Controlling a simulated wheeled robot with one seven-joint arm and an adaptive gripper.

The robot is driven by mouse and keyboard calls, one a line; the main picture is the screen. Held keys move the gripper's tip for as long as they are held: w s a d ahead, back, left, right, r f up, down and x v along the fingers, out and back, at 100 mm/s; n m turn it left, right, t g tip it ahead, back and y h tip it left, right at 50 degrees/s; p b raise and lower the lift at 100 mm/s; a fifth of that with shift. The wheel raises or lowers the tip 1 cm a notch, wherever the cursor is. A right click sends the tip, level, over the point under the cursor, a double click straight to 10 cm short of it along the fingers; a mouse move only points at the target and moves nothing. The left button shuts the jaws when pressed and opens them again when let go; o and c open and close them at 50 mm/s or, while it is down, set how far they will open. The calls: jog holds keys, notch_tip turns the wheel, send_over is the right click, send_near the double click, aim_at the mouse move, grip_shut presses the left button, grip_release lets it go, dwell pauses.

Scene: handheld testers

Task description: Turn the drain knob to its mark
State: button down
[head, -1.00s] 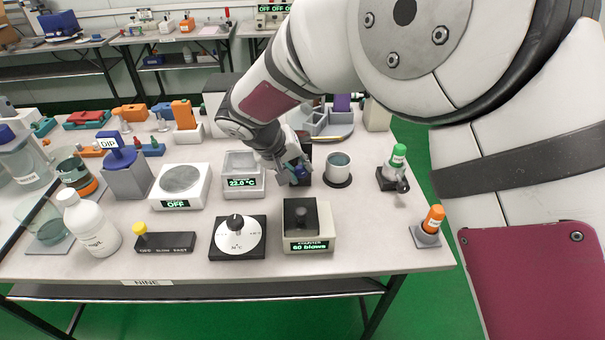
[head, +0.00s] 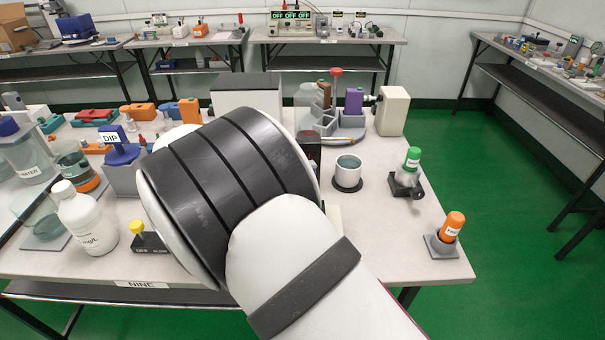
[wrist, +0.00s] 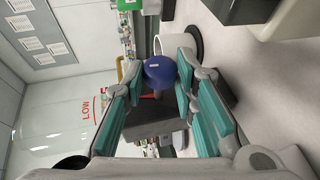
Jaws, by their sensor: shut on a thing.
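In the wrist view a round dark-blue knob (wrist: 161,70) sits between the fingertips of my gripper (wrist: 160,84), which has teal pads and is shut on it. It looks like the drain knob, but no turning mark on it can be made out. A pale tank wall (wrist: 60,115) with a red LOW label and lines stands at the left of that view. In the head view my own arm covers the middle of the bench and hides my gripper and the knob.
On the bench (head: 425,277) a white cup (head: 347,172), a green-capped bottle (head: 412,160) and an orange bottle (head: 453,228) stand right of my arm. A white bottle (head: 82,215) and a yellow-knobbed box (head: 148,243) stand at its left. Green floor is open at the right.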

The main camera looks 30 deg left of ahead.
jog(key=shift+f+n+t+h, duration=0.2)
jog(key=shift+n+t+h, duration=0.1)
jog(key=shift+t+h, duration=0.15)
jog(key=c, duration=1.3)
grip_release()
jog(key=v, duration=1.2)
jog(key=shift+d, duration=0.1)
